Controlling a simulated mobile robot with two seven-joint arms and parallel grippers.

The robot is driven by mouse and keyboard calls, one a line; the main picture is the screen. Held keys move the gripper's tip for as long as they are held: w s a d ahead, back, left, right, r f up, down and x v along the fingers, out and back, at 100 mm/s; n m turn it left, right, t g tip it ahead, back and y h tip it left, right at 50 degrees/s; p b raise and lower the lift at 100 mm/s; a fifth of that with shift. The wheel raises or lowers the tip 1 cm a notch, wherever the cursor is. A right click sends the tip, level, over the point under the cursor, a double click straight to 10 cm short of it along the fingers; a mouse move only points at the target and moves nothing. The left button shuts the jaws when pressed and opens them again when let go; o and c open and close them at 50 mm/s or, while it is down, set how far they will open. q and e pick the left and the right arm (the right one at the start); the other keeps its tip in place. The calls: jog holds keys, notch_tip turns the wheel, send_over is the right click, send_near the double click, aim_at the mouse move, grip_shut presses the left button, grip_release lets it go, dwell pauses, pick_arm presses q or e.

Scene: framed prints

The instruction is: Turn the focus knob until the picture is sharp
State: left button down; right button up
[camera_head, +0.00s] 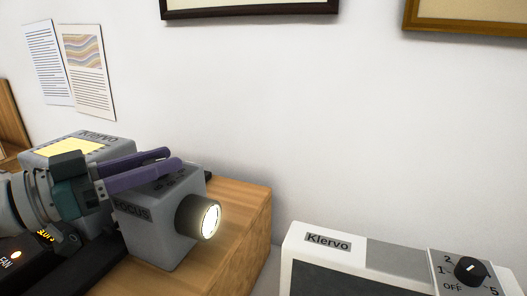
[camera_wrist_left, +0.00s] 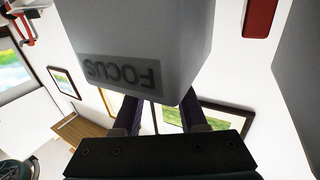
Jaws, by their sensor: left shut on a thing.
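The grey projector (camera_head: 160,238) stands on a wooden block, with a FOCUS label on its side and a lit round lens (camera_head: 208,219) at its front. My left gripper (camera_head: 172,159) reaches in from the left at the projector's top, its purple fingers close together and shut. The focus knob is hidden between or behind the fingers. In the left wrist view, the projector's FOCUS face (camera_wrist_left: 120,75) fills the upper middle, upside down, and my fingers (camera_wrist_left: 160,118) pass behind its lower edge. The projected picture cannot be made out for sharpness. My right gripper is out of view.
A white Klervo appliance (camera_head: 320,240) with a numbered black dial (camera_head: 471,271) stands at the lower right. Two paper sheets (camera_head: 70,70) hang on the wall. The wooden block (camera_head: 235,220) has a bare strip right of the projector. Framed prints hang above.

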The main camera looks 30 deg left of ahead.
pick_arm(q)
jog(key=n+y+p, duration=0.1)
jog(key=y+p, duration=0.1)
jog(key=n+t+y+p, duration=0.1)
jog(key=n+y+p, duration=0.1)
jog(key=p, duration=0.1)
jog(key=n+y+p, duration=0.1)
jog(key=y+p, duration=0.1)
jog(key=shift+d+r+y, duration=0.1)
jog(key=shift+r+y, duration=0.25)
jog(key=shift+y, duration=0.05)
jog(key=n+y+p, duration=0.2)
jog(key=n+y, duration=0.1)
jog(key=shift+f+y, duration=0.15)
jog(key=shift+y, duration=0.25)
jog(key=shift+f+n+g+y+p, duration=0.15)
jog(key=shift+n+g+y+p, duration=0.45)
jog(key=shift+n+y, duration=1.05)
jog(key=shift+g+y, duration=0.3)
jog(key=shift+y, duration=0.35)
jog(key=shift+c, duration=2.2)
grip_release()
